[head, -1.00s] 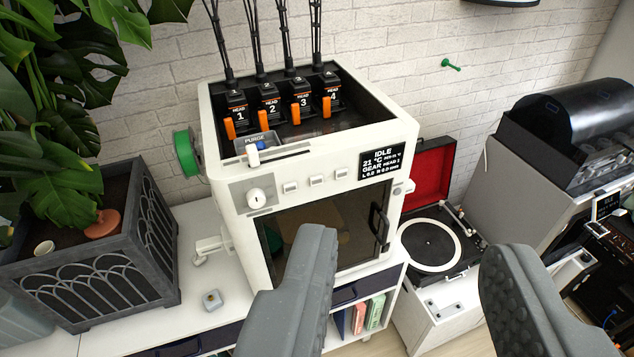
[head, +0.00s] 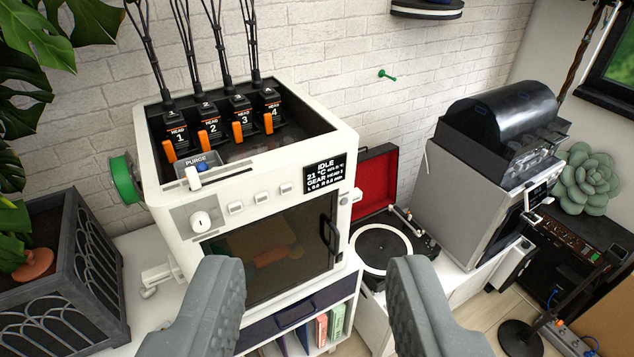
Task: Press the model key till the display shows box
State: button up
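The white 3D printer (head: 270,223) stands on a white cabinet. Its black display (head: 324,174) reads IDLE, 21 °C, and a line starting with GEAR. Three small white keys sit in a row left of the display: a left key (head: 236,209), a middle key (head: 261,198) and a right key (head: 287,188). I cannot read any labels on them, so I cannot tell which is the model key. A round knob (head: 200,221) is further left. My gripper (head: 318,285) is open and empty, in front of the printer's lower part, apart from the keys.
A dark planter (head: 65,270) stands at left. A record player (head: 385,247) with a red-lined lid is right of the printer. Further right is a grey machine with a black drum (head: 505,115). A green spool (head: 124,180) juts from the printer's left side.

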grip_shut()
dwell(1.7)
